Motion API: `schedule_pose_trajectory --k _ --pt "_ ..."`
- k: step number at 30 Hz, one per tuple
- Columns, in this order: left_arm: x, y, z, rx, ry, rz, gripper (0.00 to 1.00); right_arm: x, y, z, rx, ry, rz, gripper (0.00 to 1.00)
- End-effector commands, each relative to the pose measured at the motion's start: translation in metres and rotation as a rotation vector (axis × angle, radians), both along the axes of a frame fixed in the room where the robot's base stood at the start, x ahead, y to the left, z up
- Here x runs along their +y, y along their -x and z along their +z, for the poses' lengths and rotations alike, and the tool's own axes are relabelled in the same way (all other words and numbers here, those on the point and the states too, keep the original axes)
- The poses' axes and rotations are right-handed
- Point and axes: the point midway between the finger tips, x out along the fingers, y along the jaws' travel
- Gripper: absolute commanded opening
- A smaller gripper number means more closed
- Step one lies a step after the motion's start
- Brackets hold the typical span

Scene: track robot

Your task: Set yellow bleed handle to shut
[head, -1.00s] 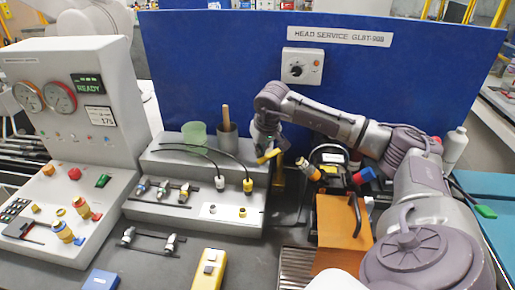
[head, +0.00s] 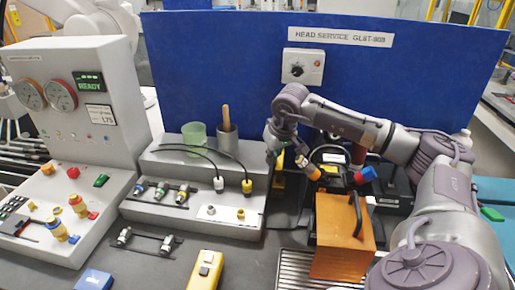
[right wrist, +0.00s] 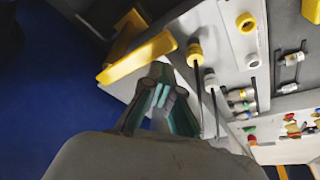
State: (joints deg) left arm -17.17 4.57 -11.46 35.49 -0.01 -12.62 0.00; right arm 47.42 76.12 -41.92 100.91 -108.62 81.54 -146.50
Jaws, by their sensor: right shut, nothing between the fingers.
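The yellow bleed handle (right wrist: 138,57) is a flat yellow bar in the right wrist view, at the upper left, set across a yellow fitting (right wrist: 130,24). In the head view a yellow upright part (head: 279,186) shows below my right gripper, and the bar is mostly hidden there. My right gripper (right wrist: 162,92) is shut and empty. Its fingertips are close to the bar in the picture; I cannot tell whether they touch it. In the head view the right gripper (head: 275,152) is in front of the blue panel. My left gripper is not in view.
A grey stepped block (head: 160,206) with cables and fittings stands left of the gripper. An orange box (head: 338,238) and black equipment stand to its right. A blue panel (head: 220,75) closes off the back. A yellow box (head: 205,272) lies at the front.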

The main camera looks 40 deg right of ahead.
Motion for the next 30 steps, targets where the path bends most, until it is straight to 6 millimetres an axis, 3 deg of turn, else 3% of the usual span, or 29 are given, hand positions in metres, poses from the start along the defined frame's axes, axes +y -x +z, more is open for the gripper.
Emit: schedule_pose_trajectory --k 20,30 --pt "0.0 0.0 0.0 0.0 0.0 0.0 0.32 -0.004 0.003 -0.002 0.014 0.006 0.017 0.0" --pt "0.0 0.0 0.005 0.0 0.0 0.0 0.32 -0.012 -0.008 -0.002 0.012 0.007 0.015 0.0"
